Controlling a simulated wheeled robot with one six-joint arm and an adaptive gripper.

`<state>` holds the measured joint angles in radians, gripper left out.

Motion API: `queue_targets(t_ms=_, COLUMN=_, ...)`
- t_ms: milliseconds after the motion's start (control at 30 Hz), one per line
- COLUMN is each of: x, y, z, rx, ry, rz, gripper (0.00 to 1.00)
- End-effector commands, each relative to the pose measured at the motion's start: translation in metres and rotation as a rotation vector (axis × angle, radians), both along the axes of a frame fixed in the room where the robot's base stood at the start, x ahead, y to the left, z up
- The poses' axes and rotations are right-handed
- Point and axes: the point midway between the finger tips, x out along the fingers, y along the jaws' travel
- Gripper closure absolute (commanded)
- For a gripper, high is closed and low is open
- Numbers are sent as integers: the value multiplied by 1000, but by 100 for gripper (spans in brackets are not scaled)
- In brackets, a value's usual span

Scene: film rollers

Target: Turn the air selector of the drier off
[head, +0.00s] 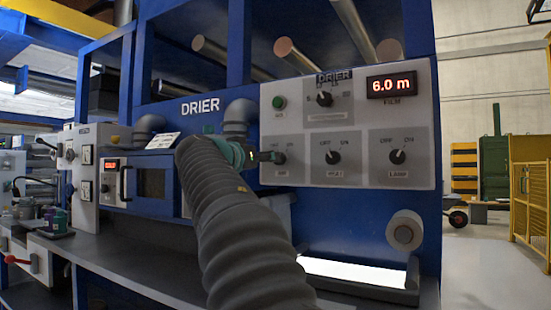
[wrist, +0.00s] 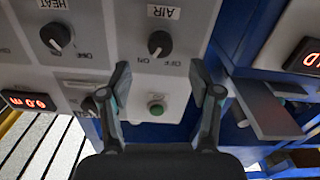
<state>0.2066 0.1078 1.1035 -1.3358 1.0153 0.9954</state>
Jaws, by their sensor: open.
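The drier's air selector is a black round knob on the light grey panel. In the wrist view, the air selector (wrist: 160,43) shows upside down, with an AIR label above it and OFF and ON marks below. Its white pointer mark appears to lean toward ON. In the head view, the air selector (head: 280,158) is the leftmost of the lower knobs, with my gripper just left of it. My gripper (wrist: 161,67) is open and empty; its fingertips are spread on either side of the knob's line, apart from it. The sleeved arm hides part of the drier.
The heat selector (head: 332,157) and lamp selector (head: 397,156) sit to the right in the head view. A green button (head: 280,102) and mode knob (head: 324,99) are above. The red display (head: 391,84) reads 6.0 m. A roll (head: 405,230) juts out below the panel.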

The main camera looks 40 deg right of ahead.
Motion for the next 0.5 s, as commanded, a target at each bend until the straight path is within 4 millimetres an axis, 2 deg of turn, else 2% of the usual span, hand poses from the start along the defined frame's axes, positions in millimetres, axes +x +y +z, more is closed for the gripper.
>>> queue_targets(t_ms=200, x=16, y=-38, z=2, rx=0, ry=2, rz=-3, gripper=36)
queue_targets(t_ms=500, x=28, y=-69, z=1, rx=0, ry=1, rz=0, gripper=36)
